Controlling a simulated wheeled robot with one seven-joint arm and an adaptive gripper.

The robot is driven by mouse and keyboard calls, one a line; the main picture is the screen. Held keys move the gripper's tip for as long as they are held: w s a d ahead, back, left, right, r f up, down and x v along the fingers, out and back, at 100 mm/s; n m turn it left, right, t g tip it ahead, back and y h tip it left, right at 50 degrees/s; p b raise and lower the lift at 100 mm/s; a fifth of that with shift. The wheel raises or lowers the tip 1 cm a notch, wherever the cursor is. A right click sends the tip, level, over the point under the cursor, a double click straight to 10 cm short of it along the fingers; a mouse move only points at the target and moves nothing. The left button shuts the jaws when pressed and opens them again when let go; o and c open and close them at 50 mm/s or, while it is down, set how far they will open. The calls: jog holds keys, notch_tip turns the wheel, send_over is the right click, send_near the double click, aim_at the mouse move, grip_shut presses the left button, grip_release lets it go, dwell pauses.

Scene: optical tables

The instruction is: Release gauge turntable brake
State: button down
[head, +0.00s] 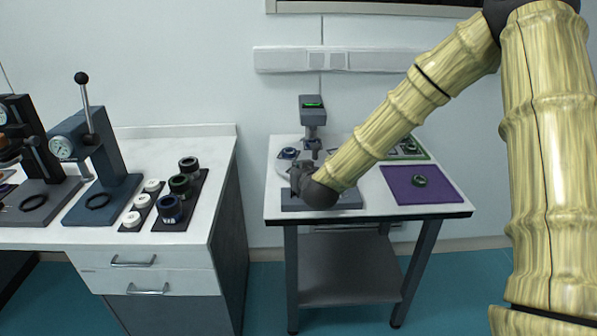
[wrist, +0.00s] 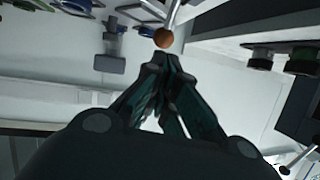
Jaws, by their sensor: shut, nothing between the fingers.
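The gauge turntable stands on the right-hand table in the head view. Its grey gauge head with a green display (head: 312,104) rises behind my gripper (head: 300,172), and part of its grey base (head: 292,202) shows below. My wrist and arm hide much of the turntable. In the wrist view my gripper (wrist: 160,62) is shut and empty. A small orange ball knob (wrist: 163,38) on a thin pale rod lies just beyond the fingertips. It may be the brake lever's knob; I cannot tell whether the fingers touch it.
A purple mat (head: 405,196) with a dark ring (head: 419,181) lies on the table's right side. A green-edged tray (head: 420,152) is behind it. The left bench (head: 215,160) holds lever presses (head: 100,165) and trays of dark and white rings. A floor gap separates the tables.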

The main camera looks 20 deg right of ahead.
jog(key=s+r, duration=0.9)
jog(key=s, duration=0.1)
jog(key=shift+s+a, duration=0.3)
jog(key=shift+a, duration=0.1)
dwell(0.4)
